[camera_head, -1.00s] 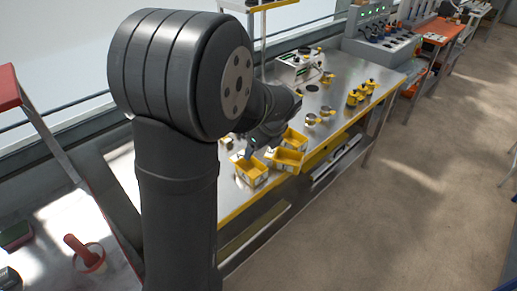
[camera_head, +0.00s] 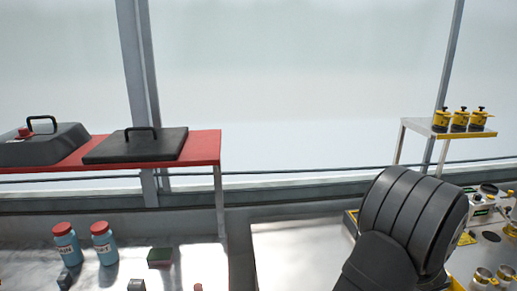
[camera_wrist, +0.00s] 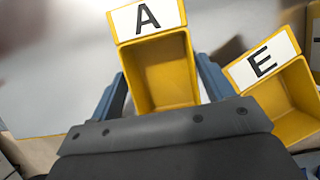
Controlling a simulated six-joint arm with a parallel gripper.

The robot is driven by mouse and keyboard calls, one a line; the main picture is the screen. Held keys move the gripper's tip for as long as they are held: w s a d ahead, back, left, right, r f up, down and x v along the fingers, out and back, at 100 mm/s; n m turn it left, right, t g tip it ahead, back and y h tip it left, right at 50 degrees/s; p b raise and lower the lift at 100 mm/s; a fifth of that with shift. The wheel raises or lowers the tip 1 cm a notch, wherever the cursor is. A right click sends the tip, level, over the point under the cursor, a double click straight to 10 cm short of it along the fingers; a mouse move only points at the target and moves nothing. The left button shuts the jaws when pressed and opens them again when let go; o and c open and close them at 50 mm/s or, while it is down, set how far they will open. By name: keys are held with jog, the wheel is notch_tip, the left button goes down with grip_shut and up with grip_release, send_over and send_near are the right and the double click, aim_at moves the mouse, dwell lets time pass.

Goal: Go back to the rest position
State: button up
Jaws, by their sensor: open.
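My gripper (camera_wrist: 164,88) shows in the wrist view, with its two blue fingers apart. A yellow bin labelled A (camera_wrist: 147,18) appears between the fingers, with its open top facing the camera. It looks empty. I cannot tell whether the fingers touch it or stand above it. A second yellow bin labelled E (camera_wrist: 263,60) sits to the right, just outside the right finger, and also looks empty. In the head view, my dark arm joint fills the lower right, and my gripper and these bins are not visible there.
A red shelf (camera_head: 203,149) carries a black lid (camera_head: 135,148) and a grey box (camera_head: 45,148). Below it are two blue red-capped bottles (camera_head: 67,246) and a green-topped block (camera_head: 160,256). Three yellow-and-black pots (camera_head: 461,121) stand on a raised shelf at right, above a white device (camera_head: 483,211).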

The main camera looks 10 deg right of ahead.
notch_tip(320, 180, up, 4)
jog(key=shift+r, duration=0.1)
dwell(0.4)
